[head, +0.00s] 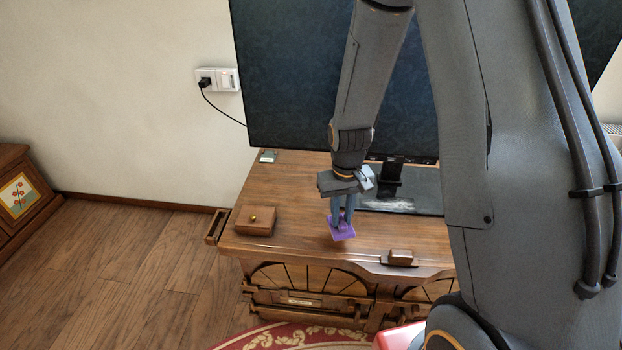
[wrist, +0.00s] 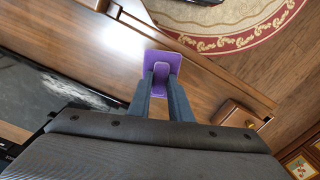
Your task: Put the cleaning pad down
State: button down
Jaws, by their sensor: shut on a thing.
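The cleaning pad (head: 342,231) is a small flat purple pad with a raised grip on top. In the head view it is at the fingertips of my gripper (head: 343,217), over the front part of the wooden cabinet top (head: 300,190). In the wrist view the purple pad (wrist: 151,63) shows beyond my gripper (wrist: 160,82), whose two fingers are closed on its grip. I cannot tell whether the pad touches the wood or hangs just above it.
A small wooden box (head: 256,221) with a yellow knob sits left of the pad. A small wooden block (head: 401,257) is at the front edge, right of it. A large dark screen (head: 290,75) stands behind on a stand. Bare wood lies between box and pad.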

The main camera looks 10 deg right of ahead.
jog(key=r, duration=0.1)
jog(key=w+r, duration=0.1)
jog(key=r+b, duration=0.1)
jog(key=shift+w+r, duration=0.3)
jog(key=shift+r, duration=0.1)
jog(key=shift+n, duration=0.3)
jog(key=shift+f, duration=4.65)
jog(key=shift+f, duration=0.2)
jog(key=c, duration=1.6)
grip_release()
